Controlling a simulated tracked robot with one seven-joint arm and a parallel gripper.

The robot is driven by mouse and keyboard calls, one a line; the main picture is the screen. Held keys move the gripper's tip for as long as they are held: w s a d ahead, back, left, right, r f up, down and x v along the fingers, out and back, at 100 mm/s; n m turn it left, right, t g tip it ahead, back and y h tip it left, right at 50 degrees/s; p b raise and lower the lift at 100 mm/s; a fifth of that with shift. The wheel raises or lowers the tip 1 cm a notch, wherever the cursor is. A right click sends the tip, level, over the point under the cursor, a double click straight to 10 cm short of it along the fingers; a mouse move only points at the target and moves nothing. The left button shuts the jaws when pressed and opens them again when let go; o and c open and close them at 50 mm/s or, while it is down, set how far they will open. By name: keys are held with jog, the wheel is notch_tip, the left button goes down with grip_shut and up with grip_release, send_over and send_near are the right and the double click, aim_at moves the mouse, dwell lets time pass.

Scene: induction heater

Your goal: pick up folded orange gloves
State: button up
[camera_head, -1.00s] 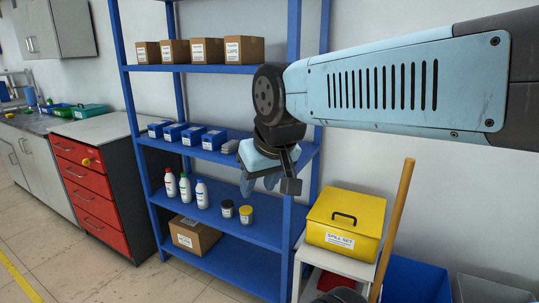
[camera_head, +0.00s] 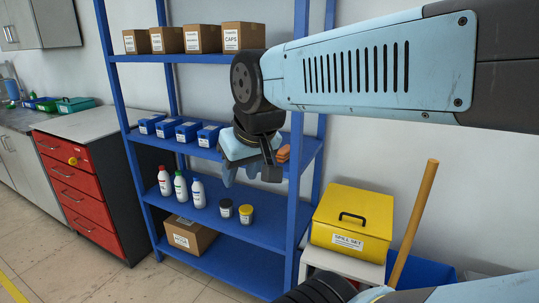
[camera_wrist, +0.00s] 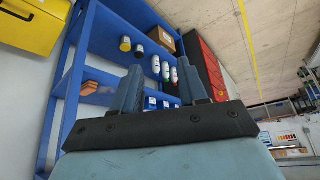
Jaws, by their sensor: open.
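The folded orange gloves (camera_head: 283,154) lie on the middle blue shelf, near its right end. In the wrist view they are a small orange stack (camera_wrist: 90,88) left of my fingers, on a shelf that appears tipped by the camera's tilt. My gripper (camera_head: 248,176) hangs in front of that shelf, just left of the gloves in the head view, and partly covers their left side. Its two blue-grey fingers are spread apart in the wrist view (camera_wrist: 160,78), with nothing held between them.
A blue rack upright (camera_head: 297,130) stands beside the gloves. Several blue boxes (camera_head: 187,132) sit left on the same shelf. Bottles (camera_head: 198,193) and two jars (camera_head: 246,214) stand below, cardboard boxes (camera_head: 203,38) above. A yellow spill box (camera_head: 351,221) is at right.

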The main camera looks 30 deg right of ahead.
jog(key=o, duration=0.3)
jog(key=shift+w+a, duration=0.1)
jog(key=shift+w, duration=0.3)
jog(key=o, duration=0.3)
jog(key=w, duration=0.4)
jog(key=w+f+m+t+y, duration=0.1)
jog(key=w, duration=0.4)
jog(key=w+f+m+t, duration=0.1)
jog(key=w, duration=0.3)
jog(key=shift+w+y, duration=0.25)
jog(key=shift+y, duration=0.05)
jog(key=w+d+f+m+t+h, duration=0.2)
jog(key=w+d+f+m, duration=0.2)
jog(key=w, duration=0.6)
jog(key=m+g+h, duration=0.2)
jog(key=m+h, duration=0.5)
jog(key=h, duration=0.9)
send_near(283, 150)
jog(key=x, duration=1)
jog(key=shift+d+f, duration=0.1)
